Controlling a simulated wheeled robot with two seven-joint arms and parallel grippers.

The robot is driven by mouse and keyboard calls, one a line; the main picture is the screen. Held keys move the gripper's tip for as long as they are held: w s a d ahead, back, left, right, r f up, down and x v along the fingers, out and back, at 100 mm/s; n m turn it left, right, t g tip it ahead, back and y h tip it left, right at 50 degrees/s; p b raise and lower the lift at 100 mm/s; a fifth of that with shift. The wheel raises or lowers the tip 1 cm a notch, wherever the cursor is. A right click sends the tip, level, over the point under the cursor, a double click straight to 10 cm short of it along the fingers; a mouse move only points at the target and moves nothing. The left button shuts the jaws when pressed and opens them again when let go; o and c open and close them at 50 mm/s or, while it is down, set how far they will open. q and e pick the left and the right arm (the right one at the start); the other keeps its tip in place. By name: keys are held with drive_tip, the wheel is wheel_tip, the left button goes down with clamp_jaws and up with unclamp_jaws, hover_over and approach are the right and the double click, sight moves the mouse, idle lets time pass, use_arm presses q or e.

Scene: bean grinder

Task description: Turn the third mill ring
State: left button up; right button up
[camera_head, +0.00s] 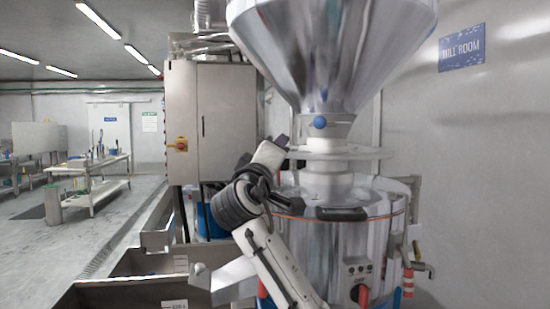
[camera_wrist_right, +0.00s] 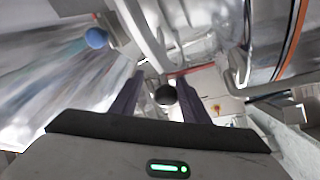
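The mill stands right of centre in the head view, with a large steel hopper (camera_head: 330,45) above a steel drum (camera_head: 335,245). A thin pale ring plate (camera_head: 350,154) and a white collar (camera_head: 326,182) sit between them. I cannot tell which ring is the third. My right gripper (camera_head: 281,143) is beside the plate's left edge; contact is unclear. In the right wrist view its two dark fingers (camera_wrist_right: 160,78) are apart. A dark round thing (camera_wrist_right: 165,95) shows between them, seemingly beyond. The hopper's blue knob (camera_head: 320,122) also shows there (camera_wrist_right: 96,38). My left gripper is not in view.
The drum has an orange band (camera_head: 375,217), a black handle (camera_head: 342,214) and a control panel (camera_head: 357,278). A grey cabinet (camera_head: 215,120) stands to the left. Steel bins (camera_head: 130,292) sit at lower left. The floor (camera_head: 60,250) further left is open.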

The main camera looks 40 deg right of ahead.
drive_tip(key=shift+f, duration=0.3)
drive_tip(key=shift+s+a+f, duration=0.1)
drive_tip(key=shift+a, duration=0.1)
drive_tip(key=b+v, duration=0.2)
drive_tip(key=v, duration=0.7)
drive_tip(key=shift+s+a+b, duration=0.3)
drive_tip(key=shift+s+b, duration=0.05)
